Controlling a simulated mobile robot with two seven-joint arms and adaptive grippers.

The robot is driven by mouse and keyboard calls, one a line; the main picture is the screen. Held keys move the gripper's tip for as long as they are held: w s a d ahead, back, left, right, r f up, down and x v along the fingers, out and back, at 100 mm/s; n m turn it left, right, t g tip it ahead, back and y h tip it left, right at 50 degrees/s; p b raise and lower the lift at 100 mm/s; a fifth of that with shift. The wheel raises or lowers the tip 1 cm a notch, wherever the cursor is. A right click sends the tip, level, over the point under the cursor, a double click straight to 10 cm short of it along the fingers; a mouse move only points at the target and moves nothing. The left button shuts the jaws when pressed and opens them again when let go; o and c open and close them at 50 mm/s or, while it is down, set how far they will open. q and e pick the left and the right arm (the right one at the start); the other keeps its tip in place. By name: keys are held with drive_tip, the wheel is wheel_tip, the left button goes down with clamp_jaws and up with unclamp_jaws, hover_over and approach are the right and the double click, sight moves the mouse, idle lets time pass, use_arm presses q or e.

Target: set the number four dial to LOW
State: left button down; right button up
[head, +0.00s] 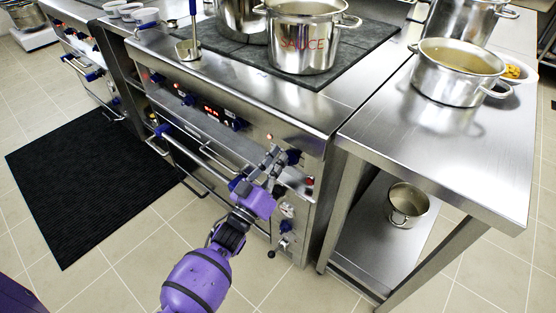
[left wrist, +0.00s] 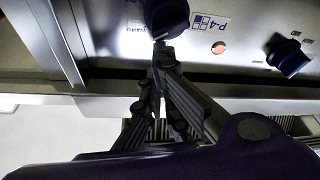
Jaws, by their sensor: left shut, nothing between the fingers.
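The number four dial is a dark blue knob (head: 293,157) at the right end of the steel range's front panel. In the left wrist view the dial (left wrist: 167,16) is at the top, cut by the frame edge, beside a label reading P-4. My left gripper (head: 275,155) is shut and empty, with its fingertips just left of the dial. In the left wrist view the closed fingertips (left wrist: 161,52) sit right at the dial's lower end. I cannot tell whether they touch it. The dial's setting is not readable. My right gripper is not in view.
Another blue dial (head: 237,124) sits further left on the panel; an oven handle rail (head: 205,150) runs below. A SAUCE pot (head: 303,40) stands on the cooktop above. A steel table (head: 440,150) with a pot (head: 459,72) stands right. A black mat (head: 90,175) lies on the floor.

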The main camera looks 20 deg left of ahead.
use_arm(q)
drive_tip(key=shift+s+d+f+m+h, duration=0.1)
drive_tip(key=shift+d+m+h, duration=0.15)
drive_tip(key=shift+m, duration=0.4)
drive_tip(key=shift+s+d+f+m+h, duration=0.1)
drive_tip(key=shift+m+h, duration=0.25)
drive_tip(key=shift+m, duration=0.3)
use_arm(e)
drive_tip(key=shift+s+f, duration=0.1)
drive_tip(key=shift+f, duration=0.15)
use_arm(q)
drive_tip(key=shift+s+d+f+m+g+h+b, duration=0.2)
drive_tip(key=shift+m+h, duration=0.25)
drive_tip(key=shift+m, duration=0.6)
drive_tip(key=shift+w+d+f+m+g+h+b, duration=0.15)
drive_tip(key=shift+d+m+h+b, duration=0.25)
drive_tip(key=shift+m, duration=0.6)
drive_tip(key=shift+s+d+m+g+h+b, duration=0.1)
drive_tip(key=shift+m+g+h+b, duration=0.1)
drive_tip(key=shift+m+h, duration=0.6)
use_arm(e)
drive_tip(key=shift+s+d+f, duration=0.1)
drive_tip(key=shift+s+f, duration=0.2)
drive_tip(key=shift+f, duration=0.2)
use_arm(q)
drive_tip(key=shift+m, duration=0.45)
drive_tip(key=shift+s+d+f+m+g, duration=0.15)
drive_tip(key=shift+f+m+g, duration=0.1)
drive_tip(key=shift+m, duration=0.35)
